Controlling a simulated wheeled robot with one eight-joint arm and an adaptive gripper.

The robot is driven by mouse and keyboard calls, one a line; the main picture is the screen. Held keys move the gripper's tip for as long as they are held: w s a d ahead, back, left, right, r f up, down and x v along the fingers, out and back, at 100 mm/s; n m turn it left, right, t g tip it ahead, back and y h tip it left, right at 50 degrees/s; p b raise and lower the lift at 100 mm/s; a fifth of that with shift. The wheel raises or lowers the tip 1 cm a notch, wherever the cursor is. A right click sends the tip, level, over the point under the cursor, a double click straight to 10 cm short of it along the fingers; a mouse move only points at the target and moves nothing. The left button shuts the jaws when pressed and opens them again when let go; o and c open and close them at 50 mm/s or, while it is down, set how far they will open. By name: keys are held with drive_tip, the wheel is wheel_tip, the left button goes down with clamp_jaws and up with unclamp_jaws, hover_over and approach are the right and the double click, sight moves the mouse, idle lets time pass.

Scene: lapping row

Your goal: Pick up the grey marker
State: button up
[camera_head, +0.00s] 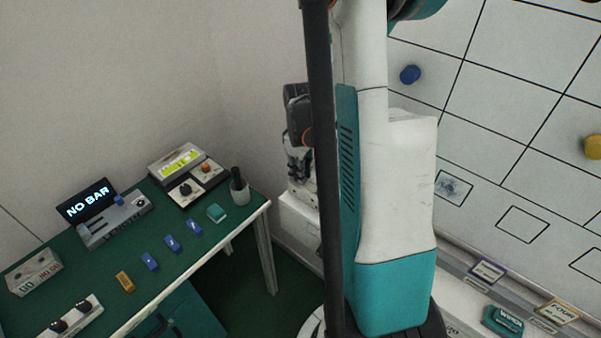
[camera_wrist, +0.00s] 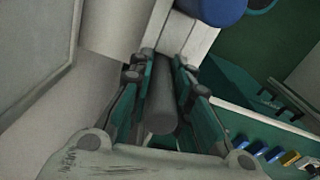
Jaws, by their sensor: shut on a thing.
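The grey marker (camera_wrist: 160,100) is a plain grey cylinder lying lengthwise between the two fingers of my gripper (camera_wrist: 160,73) in the wrist view. The fingers are shut on it from both sides. In the head view my gripper (camera_head: 297,168) hangs to the right of the green table, partly behind my dark column. The marker cannot be made out there.
The green table (camera_head: 228,228) bears a cup (camera_head: 239,193) with a dark item in it, several small blocks, a "NO BAR" display (camera_head: 89,203) and control boxes. A gridded whiteboard (camera_head: 500,110) with round magnets is at right, above a ledge holding an eraser (camera_head: 503,321).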

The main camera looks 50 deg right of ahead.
wheel_tip(320, 180, up, 19)
drive_tip(key=p, duration=0.6)
drive_tip(key=shift+r, duration=0.2)
